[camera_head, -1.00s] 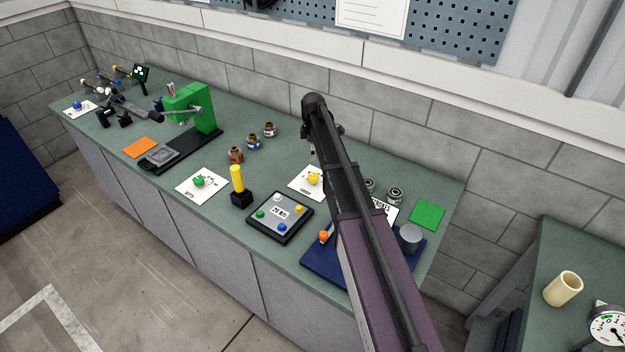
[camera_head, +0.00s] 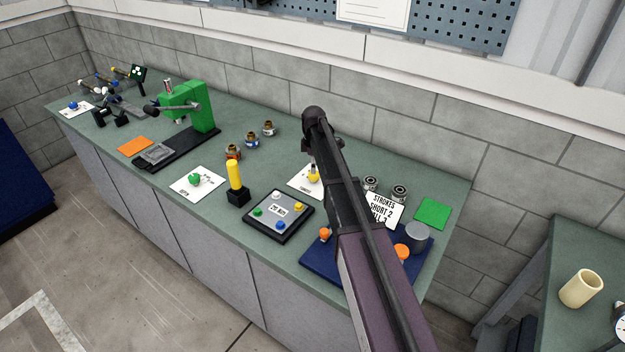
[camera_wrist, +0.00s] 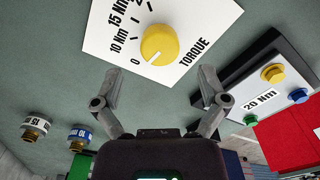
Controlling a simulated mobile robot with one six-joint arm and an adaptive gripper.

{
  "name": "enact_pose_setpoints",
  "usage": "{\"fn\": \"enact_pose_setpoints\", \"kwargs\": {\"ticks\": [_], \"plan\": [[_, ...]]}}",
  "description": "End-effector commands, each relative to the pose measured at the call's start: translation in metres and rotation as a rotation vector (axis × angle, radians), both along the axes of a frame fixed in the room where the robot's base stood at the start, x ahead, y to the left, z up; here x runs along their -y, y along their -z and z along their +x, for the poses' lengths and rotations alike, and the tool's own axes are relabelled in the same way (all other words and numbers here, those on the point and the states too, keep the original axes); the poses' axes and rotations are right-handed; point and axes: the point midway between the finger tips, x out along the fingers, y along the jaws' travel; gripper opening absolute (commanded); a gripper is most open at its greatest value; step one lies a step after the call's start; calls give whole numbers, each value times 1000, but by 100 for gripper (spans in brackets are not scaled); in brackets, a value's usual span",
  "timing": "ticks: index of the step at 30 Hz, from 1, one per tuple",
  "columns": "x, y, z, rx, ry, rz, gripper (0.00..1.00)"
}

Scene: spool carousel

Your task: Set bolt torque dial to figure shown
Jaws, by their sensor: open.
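The torque dial is a yellow knob (camera_wrist: 159,44) on a white card (camera_wrist: 105,40) marked TORQUE, with 0, 10 Nm, 15 Nm and a cut-off higher figure. A small pale mark shows on the knob's lower left, toward the 0 side. The knob also shows in the head view (camera_head: 313,176). A grey-topped box (camera_wrist: 290,62) carries a label (camera_wrist: 260,100) reading 20 Nm. My gripper (camera_wrist: 160,74) is open and empty; in the wrist view the knob appears between and just beyond its fingertips. I see no contact. In the head view my arm partly hides the gripper.
Left of the dial is a yellow post (camera_head: 235,175) on a black base. Right are a STROKES sign (camera_head: 383,210) and a blue tray (camera_head: 322,267) with orange knobs. Brass fittings (camera_head: 252,139) stand behind. Bare bench lies between the fittings and the card.

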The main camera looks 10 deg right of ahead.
Motion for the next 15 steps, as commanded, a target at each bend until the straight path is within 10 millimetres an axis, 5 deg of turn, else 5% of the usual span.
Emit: {"fn": "enact_pose_setpoints", "kwargs": {"ticks": [15], "plan": [[1, 40, 0, 0, 1, 0, 93]]}}
